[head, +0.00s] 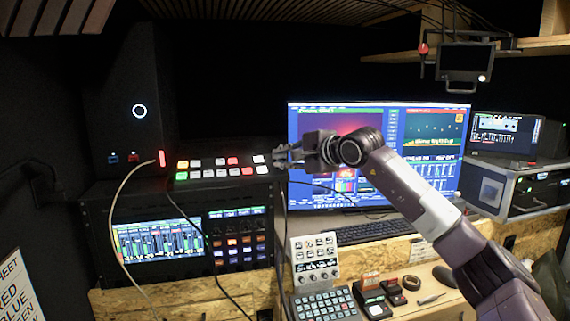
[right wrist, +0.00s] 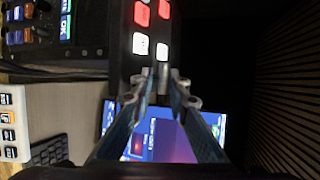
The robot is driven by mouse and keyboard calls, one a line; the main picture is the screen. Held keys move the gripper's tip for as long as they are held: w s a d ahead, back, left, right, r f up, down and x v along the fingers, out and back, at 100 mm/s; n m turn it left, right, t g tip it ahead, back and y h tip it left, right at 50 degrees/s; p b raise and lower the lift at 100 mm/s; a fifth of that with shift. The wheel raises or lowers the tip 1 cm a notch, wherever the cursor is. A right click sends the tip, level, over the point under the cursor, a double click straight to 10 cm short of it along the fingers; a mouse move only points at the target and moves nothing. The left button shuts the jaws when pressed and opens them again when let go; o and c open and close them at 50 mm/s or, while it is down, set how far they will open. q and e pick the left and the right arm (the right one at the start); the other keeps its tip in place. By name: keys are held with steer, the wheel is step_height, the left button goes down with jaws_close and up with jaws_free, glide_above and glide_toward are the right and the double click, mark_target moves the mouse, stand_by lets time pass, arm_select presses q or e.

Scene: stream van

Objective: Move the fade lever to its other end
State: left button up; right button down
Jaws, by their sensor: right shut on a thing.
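The switcher panel (head: 213,167) is a black box with two rows of white, red and green buttons, on top of the rack at the left. My right gripper (head: 279,156) reaches in from the right to the panel's right end. In the right wrist view, its fingertips (right wrist: 155,77) are close together at the panel's edge (right wrist: 122,50), just past the last white buttons. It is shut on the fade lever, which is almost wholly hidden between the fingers. I cannot tell at which end of its travel the lever is. My left gripper is not in view.
A large monitor (head: 303,195) stands right behind my right arm. A keyboard (head: 375,232) and small control panels (head: 315,248) lie on the bench below. A thin cable (head: 123,190) hangs in front of the rack screens. A dark computer tower (head: 115,120) stands behind the panel.

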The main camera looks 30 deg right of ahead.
steer(key=shift+d+r, duration=0.1)
steer(key=shift+r, duration=0.2)
steer(key=c, duration=2.2)
jaws_free()
steer(key=o, duration=0.4)
steer(key=shift+w+f, duration=0.3)
steer(key=shift+f, duration=0.05)
steer(key=shift+c, duration=0.2)
steer(key=shift+s, duration=0.15)
steer(key=v, duration=0.7)
steer(key=shift+s, duration=0.4)
steer(key=shift+r, duration=0.15)
